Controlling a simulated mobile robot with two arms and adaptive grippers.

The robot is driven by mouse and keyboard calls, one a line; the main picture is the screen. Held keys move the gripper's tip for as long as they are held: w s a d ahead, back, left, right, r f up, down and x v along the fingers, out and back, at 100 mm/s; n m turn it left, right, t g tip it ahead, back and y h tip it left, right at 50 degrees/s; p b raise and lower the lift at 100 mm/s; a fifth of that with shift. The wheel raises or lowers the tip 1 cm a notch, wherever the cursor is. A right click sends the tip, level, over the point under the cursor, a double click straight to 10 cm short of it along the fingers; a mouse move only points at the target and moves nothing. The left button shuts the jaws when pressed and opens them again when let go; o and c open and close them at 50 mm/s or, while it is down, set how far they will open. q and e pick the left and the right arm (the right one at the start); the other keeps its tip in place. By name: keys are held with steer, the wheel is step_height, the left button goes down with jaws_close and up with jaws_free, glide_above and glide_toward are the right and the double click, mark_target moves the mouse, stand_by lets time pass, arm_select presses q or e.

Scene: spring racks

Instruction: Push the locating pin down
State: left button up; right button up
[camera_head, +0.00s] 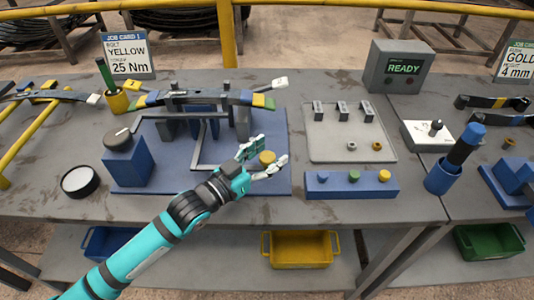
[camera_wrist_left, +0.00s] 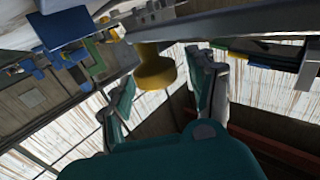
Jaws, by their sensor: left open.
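The locating pin shows as a yellow round knob (camera_head: 267,157) at the right part of the blue fixture plate (camera_head: 150,182). In the left wrist view the yellow knob (camera_wrist_left: 155,70) sits ahead, between the finger lines. My left gripper (camera_head: 271,153) is open, its two pale fingertips on either side of the knob in the head view. I cannot tell whether they touch it. The gripper also shows open in the left wrist view (camera_wrist_left: 163,88), with nothing held. The pin's shaft is hidden. My right gripper is not in view.
A leaf spring (camera_head: 195,97) lies across the fixture behind the knob. A blue block with a dark knob (camera_head: 127,163) stands left. A blue button box (camera_head: 350,186) and a grey tray (camera_head: 345,128) are on the right. A grey box reading READY (camera_head: 397,68) stands behind.

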arm_select(q)
steer(key=v, duration=1.2)
steer(key=shift+r, duration=0.1)
